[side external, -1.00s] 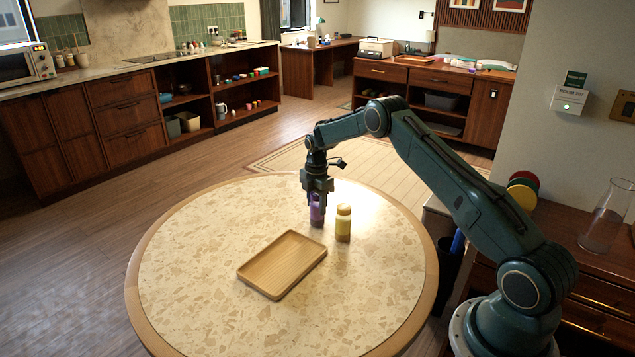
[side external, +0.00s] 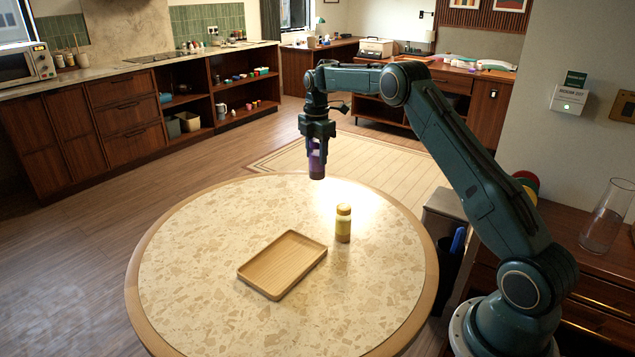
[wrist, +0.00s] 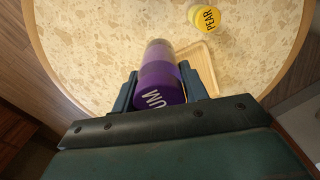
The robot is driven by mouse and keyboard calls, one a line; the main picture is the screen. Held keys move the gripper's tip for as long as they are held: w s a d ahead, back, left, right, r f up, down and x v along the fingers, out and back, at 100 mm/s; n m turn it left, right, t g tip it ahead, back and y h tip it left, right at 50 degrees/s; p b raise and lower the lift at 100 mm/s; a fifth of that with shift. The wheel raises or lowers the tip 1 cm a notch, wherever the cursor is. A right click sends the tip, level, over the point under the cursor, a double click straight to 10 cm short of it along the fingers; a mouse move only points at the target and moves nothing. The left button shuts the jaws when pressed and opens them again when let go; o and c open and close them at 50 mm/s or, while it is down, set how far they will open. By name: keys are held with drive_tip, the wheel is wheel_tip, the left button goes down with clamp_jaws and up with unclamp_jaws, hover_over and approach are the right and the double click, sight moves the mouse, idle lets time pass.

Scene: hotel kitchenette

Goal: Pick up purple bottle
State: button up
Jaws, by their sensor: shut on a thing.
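The purple bottle (side external: 316,163) is held upright in my gripper (side external: 317,146), well above the far part of the round table (side external: 190,260). In the wrist view the bottle (wrist: 160,82) sits between the two fingers of my gripper (wrist: 160,90), which are shut on its sides. Part of a label reading "UM" shows on its purple top. The upper part of the bottle is partly hidden by the fingers in the side view.
A yellow bottle (side external: 343,223) stands on the table; its top reads "PEAR" in the wrist view (wrist: 204,17). An empty wooden tray (side external: 283,264) lies nearer the table's middle. The table's left and front areas are clear.

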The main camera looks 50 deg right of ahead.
sight(316, 141)
drive_tip(key=shift+r, duration=1.2)
drive_tip(key=shift+r, duration=0.1)
drive_tip(key=shift+r, duration=1.4)
